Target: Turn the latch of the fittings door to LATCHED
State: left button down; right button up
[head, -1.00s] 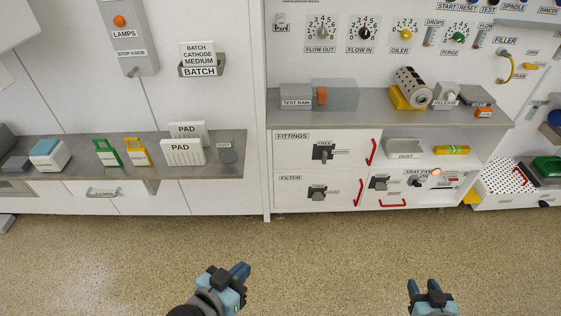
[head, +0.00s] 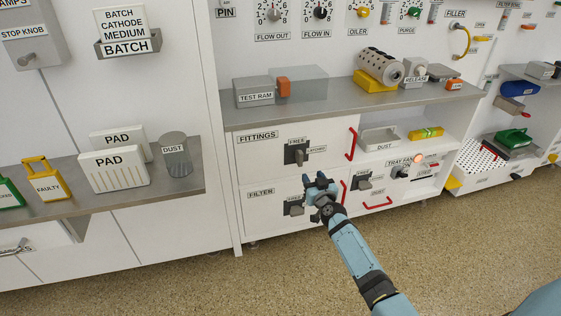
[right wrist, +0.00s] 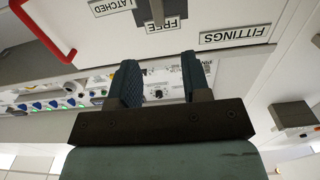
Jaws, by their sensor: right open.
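The white fittings door (head: 330,160) carries the FITTINGS label (head: 257,137) and a red handle (head: 351,144). Its dark latch (head: 296,152) has a grey handle, with FREE above and LATCHED to the right. The handle looks upright, lined up with FREE. My right gripper (head: 320,183) is open and empty, below and right of the latch, apart from it. In the right wrist view, upside down, the latch (right wrist: 158,10) is cut by the top edge beyond the open fingers (right wrist: 160,82). My left gripper is out of view.
The filter door with its own latch (head: 293,207) is directly below. Another latch (head: 363,182) and the tray fans knob (head: 400,171) are to the right. A grey shelf (head: 340,108) with the test ram juts out above. Open floor lies in front.

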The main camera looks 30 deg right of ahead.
aim_at(301, 156)
jog(key=b+x, duration=0.5)
jog(key=x, duration=0.6)
jog(key=shift+w+d+b, duration=0.15)
jog(key=shift+w+b, duration=0.15)
jog(key=shift+w, duration=0.05)
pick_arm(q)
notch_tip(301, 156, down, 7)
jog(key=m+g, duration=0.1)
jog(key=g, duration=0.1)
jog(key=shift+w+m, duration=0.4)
pick_arm(e)
jog(key=shift+w+d+r, duration=0.15)
jog(key=shift+w, duration=0.5)
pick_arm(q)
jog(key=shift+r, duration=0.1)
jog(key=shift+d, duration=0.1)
pick_arm(e)
grip_shut()
